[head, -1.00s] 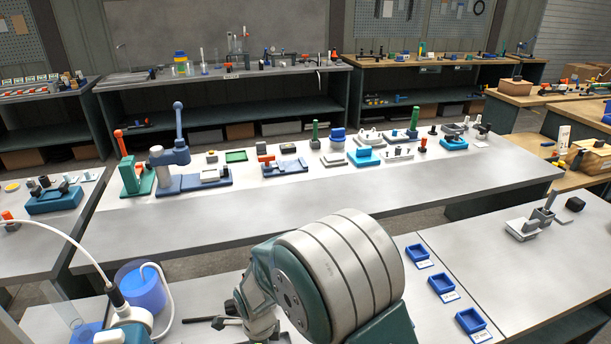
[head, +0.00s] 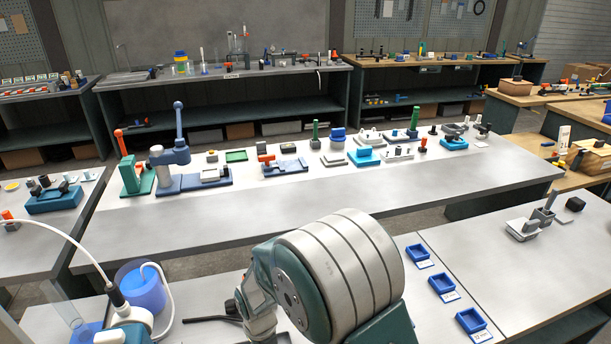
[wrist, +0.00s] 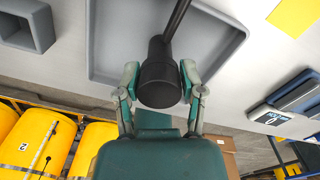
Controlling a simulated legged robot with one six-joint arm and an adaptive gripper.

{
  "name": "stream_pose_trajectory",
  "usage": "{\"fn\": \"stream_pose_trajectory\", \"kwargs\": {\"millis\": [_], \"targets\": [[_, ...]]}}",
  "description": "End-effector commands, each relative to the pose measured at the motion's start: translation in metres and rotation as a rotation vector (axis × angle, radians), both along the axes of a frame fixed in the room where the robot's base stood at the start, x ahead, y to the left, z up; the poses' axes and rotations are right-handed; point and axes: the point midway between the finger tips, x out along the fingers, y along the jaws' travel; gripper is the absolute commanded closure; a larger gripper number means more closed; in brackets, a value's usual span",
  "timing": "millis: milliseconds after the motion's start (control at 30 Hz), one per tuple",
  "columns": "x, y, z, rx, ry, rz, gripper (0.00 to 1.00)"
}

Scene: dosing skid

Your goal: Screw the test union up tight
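In the wrist view a black cylindrical piece (wrist: 160,75) with a thin dark rod or tube (wrist: 177,20) sits between the two fingers of my gripper (wrist: 160,86). The finger pads press against its two sides. I take it for part of the test union, but its threads and any mating half are hidden. In the head view the dark rod (head: 205,319) points left from my wrist. My arm hides the fingers there.
A grey shallow tray (wrist: 97,50) lies beyond the piece in the wrist view, with a small grey box (wrist: 27,30) beside it. Yellow containers (wrist: 55,150) are at lower left. In the head view a blue beaker (head: 140,288) with white tubing stands left, and blue trays (head: 441,286) right.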

Motion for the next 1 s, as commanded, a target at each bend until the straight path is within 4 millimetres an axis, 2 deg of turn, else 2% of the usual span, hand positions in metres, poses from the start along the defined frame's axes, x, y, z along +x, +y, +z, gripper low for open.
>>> {"fn": "stream_pose_trajectory", "kwargs": {"millis": [33,100,533,1000], "targets": [[0.0,0.0,0.0,-0.001,0.001,0.0,0.24],[0.0,0.0,0.0,-0.001,0.001,0.001,0.08],[0.0,-0.001,0.003,0.001,0.001,0.003,0.08],[0.0,-0.001,0.044,0.003,0.0,0.004,0.08]]}}
